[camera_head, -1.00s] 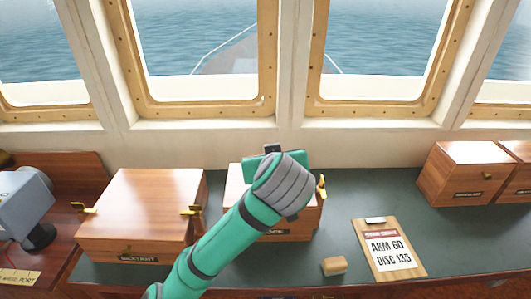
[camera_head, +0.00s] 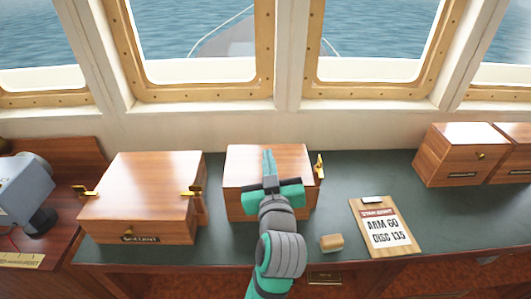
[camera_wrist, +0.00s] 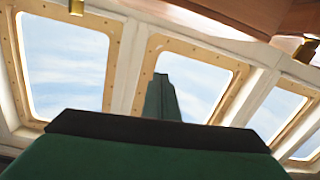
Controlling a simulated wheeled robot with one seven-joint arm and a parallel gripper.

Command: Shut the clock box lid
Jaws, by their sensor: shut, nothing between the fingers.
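The clock box (camera_head: 238,172) is a reddish wooden box in the middle of the counter. Its lid (camera_head: 293,157) looks flat and down in the head view; I cannot tell whether a small gap is left at its front edge. A brass fitting (camera_head: 319,166) stands at its right side. My gripper (camera_head: 267,156) is shut and empty, with its fingers pointing away over the lid and its body covering the box's front middle and label. I cannot tell whether the fingers touch the lid. The wrist view also shows my gripper's shut fingers (camera_wrist: 161,97).
The sextant box (camera_head: 140,215) stands to the left. A wooden block (camera_head: 332,243) and a clipboard (camera_head: 384,238) lie to the right. Two more boxes (camera_head: 460,160) stand at far right. Green counter (camera_head: 372,172) is free behind the clipboard.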

